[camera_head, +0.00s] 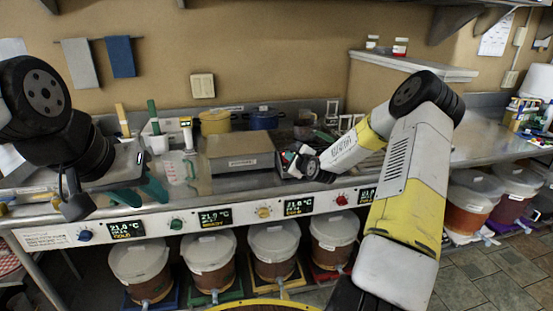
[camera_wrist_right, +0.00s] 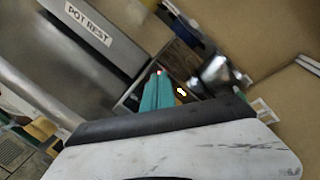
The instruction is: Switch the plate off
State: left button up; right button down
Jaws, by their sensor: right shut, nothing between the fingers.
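My right gripper reaches over the back of the counter; its teal fingers (camera_wrist_right: 158,92) are together in the right wrist view, with nothing seen between them. A small red spot (camera_wrist_right: 158,72) shows just at their tips. A dark, grey-edged unit (camera_wrist_right: 129,97) lies beside them, beyond the pot rest. I cannot tell for sure that it is the plate, or whether the fingertips touch it. In the head view the right wrist (camera_head: 311,165) hides most of this spot. My left gripper (camera_head: 140,193) hangs at the counter's left front, its teal fingers apart and empty.
The pot rest (camera_head: 240,152) is a grey box left of my right gripper. A clear measuring jug (camera_head: 178,168) stands near my left gripper. A yellow pot (camera_head: 215,121) and a blue pot (camera_head: 264,119) stand behind. Coloured knobs and displays line the front panel (camera_head: 240,215), above several buckets.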

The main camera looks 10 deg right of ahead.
jog(key=shift+w+f, duration=0.25)
jog(key=shift+f, duration=0.15)
dwell(0.5)
jog(key=shift+r, duration=0.1)
jog(key=shift+s+r, duration=0.45)
jog(key=shift+r, duration=0.25)
jog(key=s+r, duration=0.3)
jog(key=r, duration=0.2)
dwell(0.4)
jog(key=shift+r, duration=0.1)
